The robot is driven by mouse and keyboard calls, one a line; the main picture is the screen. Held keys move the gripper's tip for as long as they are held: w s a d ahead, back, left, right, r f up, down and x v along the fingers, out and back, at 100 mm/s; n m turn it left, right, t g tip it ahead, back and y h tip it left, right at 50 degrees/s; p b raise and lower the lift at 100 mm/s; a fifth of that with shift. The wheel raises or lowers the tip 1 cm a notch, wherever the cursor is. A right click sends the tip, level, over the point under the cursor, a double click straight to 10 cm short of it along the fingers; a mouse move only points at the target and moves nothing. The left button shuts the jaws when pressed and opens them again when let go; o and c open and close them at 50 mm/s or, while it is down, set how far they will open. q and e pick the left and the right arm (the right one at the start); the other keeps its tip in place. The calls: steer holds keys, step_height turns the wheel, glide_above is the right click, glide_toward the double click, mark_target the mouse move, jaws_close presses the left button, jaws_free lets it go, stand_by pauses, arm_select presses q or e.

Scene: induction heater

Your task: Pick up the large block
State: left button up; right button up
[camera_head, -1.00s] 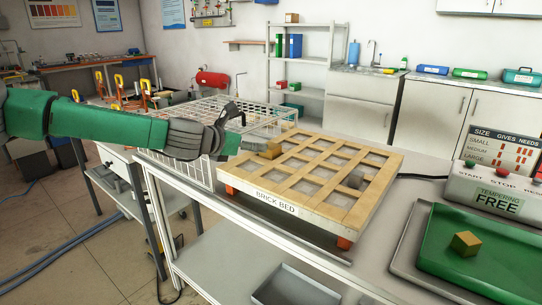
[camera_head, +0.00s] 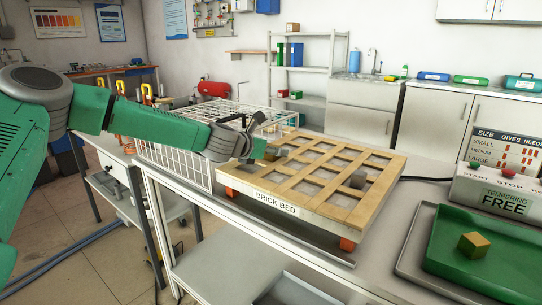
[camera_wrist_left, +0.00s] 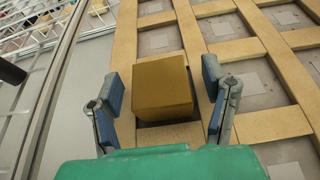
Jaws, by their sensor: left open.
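A brass-coloured block (camera_wrist_left: 161,86) sits at the near left part of the brick bed (camera_head: 315,214), a wooden grid with square cells. My left gripper (camera_wrist_left: 162,98) is open, with one blue-padded finger on each side of the block and a gap visible at both sides. In the head view my left gripper (camera_head: 262,150) reaches over the bed's left edge and hides most of this block. A smaller-looking brass block (camera_head: 473,244) lies in the green tray (camera_head: 490,277) at the right. My right gripper is not in view.
A white wire basket (camera_head: 170,160) stands close to the left of the bed, beside my arm. A control box (camera_head: 500,190) reading "TEMPERING FREE" stands behind the green tray.

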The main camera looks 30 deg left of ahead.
arm_select(q)
jaws_close()
steer(key=shift+r+p, duration=2)
steer(key=shift+r, duration=3.1)
